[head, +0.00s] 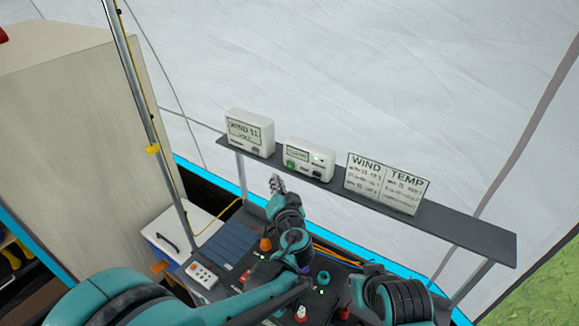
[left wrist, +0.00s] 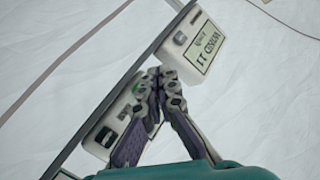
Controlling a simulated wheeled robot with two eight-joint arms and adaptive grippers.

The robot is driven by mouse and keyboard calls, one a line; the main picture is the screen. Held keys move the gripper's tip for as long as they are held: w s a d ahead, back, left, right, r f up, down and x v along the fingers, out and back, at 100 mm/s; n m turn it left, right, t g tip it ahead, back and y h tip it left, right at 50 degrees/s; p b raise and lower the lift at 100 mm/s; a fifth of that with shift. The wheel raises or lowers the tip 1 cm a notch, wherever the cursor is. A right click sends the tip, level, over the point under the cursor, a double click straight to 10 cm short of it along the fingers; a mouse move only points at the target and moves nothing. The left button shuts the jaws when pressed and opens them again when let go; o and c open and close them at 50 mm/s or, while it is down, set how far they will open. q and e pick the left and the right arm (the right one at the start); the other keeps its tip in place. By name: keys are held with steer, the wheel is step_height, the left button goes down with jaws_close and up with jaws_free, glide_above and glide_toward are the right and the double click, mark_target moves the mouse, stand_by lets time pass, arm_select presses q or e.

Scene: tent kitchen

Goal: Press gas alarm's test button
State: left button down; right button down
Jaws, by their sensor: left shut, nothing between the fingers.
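The white box in the middle of the dark shelf, which looks like the gas alarm (head: 310,158), has a green button (head: 291,164) at its lower left and a small lit green light; its label is too small to read surely. My left gripper (head: 277,183) is shut and empty, just below and in front of the box's left end. In the left wrist view the shut fingertips (left wrist: 161,76) appear beside the box (left wrist: 115,118), close to its green button (left wrist: 137,88). I cannot tell whether they touch.
The shelf (head: 460,229) stands on posts above a dark bench with several knobs, cables and a white switch box (head: 202,275). A tall pole (head: 150,120) rises at left.

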arm_select(q)
steer(key=shift+w+d, duration=0.6)
steer(key=shift+w, duration=0.25)
steer(key=shift+w+d, duration=0.6)
steer(key=shift+w, duration=0.2)
steer(key=shift+w+d, duration=0.25)
steer(key=shift+w, duration=0.1)
steer(key=shift+w+d+b, duration=0.25)
steer(key=shift+w+b, duration=0.1)
stand_by(1.0)
steer(key=shift+s, duration=0.1)
steer(key=shift+s+a, duration=0.5)
steer(key=shift+s, duration=0.15)
steer(key=s+a, duration=0.1)
steer(key=s, duration=0.1)
steer(key=s+a, duration=0.2)
stand_by(0.6)
